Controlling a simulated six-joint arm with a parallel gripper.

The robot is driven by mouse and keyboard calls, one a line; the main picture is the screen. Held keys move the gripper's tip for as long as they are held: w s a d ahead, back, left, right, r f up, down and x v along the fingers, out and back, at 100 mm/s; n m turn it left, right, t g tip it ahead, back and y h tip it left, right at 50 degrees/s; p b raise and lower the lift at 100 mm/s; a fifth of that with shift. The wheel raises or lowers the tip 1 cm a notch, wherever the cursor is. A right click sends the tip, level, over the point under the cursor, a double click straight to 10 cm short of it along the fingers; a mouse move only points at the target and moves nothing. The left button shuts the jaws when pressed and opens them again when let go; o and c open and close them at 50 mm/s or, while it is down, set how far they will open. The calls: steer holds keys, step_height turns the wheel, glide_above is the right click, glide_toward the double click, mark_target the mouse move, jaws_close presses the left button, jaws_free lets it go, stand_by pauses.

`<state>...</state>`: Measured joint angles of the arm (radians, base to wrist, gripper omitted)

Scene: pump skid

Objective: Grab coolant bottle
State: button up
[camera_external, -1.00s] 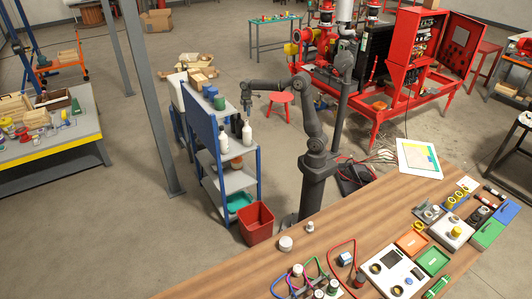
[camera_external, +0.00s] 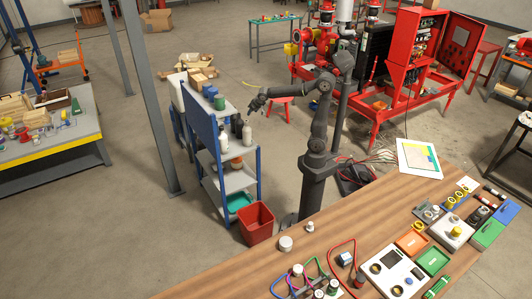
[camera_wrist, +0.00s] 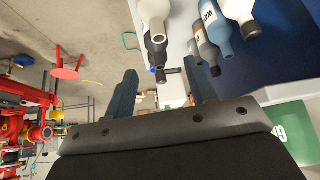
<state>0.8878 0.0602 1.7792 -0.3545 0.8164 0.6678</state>
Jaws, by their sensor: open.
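Several bottles stand on the blue-framed shelf in the external view, including a white bottle (camera_external: 247,135) and a dark bottle (camera_external: 238,125). The wrist view shows a white bottle (camera_wrist: 155,22), another white bottle (camera_wrist: 240,12), a labelled blue-grey bottle (camera_wrist: 213,22) and a dark grey bottle (camera_wrist: 207,48). I cannot read which one is the coolant bottle. My gripper (camera_external: 257,104) is above and just right of the bottles. Its fingers are spread and empty in the wrist view (camera_wrist: 160,72). The bottles appear beyond the fingertips, with the first white one nearest the gap.
The blue shelf (camera_external: 203,137) has an upright back panel to the left of the bottles. A red stool (camera_external: 279,104) stands behind my gripper.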

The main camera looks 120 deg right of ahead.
mark_target(247, 121)
steer(key=x, duration=1.7)
steer(key=shift+s+d, duration=0.1)
jaws_close()
